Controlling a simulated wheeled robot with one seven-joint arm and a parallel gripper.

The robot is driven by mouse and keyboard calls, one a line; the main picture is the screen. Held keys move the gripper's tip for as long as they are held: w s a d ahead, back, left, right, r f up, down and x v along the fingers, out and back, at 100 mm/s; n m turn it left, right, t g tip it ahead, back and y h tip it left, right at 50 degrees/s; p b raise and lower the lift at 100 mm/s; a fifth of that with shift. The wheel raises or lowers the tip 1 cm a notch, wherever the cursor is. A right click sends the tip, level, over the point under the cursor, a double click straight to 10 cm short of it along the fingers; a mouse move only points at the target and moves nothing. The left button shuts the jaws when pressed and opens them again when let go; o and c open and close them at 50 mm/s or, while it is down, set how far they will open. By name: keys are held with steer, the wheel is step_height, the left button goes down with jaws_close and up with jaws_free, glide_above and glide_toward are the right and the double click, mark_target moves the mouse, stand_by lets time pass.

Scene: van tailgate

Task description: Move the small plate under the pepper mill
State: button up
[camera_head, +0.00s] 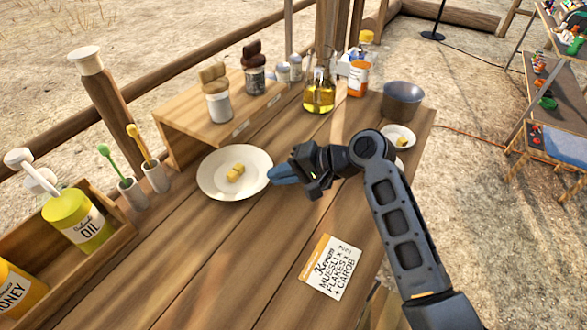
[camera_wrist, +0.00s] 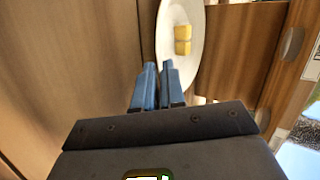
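A white plate (camera_head: 210,181) with yellow cubes (camera_head: 235,173) lies in front of the wooden riser; the plate (camera_wrist: 202,60) also shows in the wrist view. My gripper (camera_head: 272,176) is at its right rim in the head view. In the wrist view its blue fingers (camera_wrist: 159,66) are nearly together, with the rim seemingly between the tips. On the riser stand two brown-topped shakers, one with a dark body (camera_head: 254,80), which looks like the pepper mill, and one with a white body (camera_head: 219,107). Whether the plate is raised is unclear.
The riser (camera_head: 192,125) stands behind the plate. A smaller white dish (camera_head: 408,131) and a grey bowl (camera_head: 402,100) sit at the right, partly beyond my arm. An oil bottle (camera_head: 318,98) stands at the back. A label card (camera_head: 331,268) lies in front; the central boards are clear.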

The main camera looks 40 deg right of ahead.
steer(key=shift+x, duration=0.95)
jaws_close()
steer(key=shift+d, duration=0.1)
steer(key=shift+w+d+b, duration=0.15)
steer(key=shift+w+d, duration=0.4)
steer(key=shift+d, duration=1.15)
steer(key=shift+w+d+b, duration=0.1)
steer(key=shift+w+d, duration=0.45)
steer(key=shift+d, duration=1.1)
steer(key=shift+w+d+b, duration=0.15)
steer(key=shift+w+d, duration=0.4)
steer(key=shift+d, duration=1.15)
steer(key=shift+c, duration=0.5)
jaws_free()
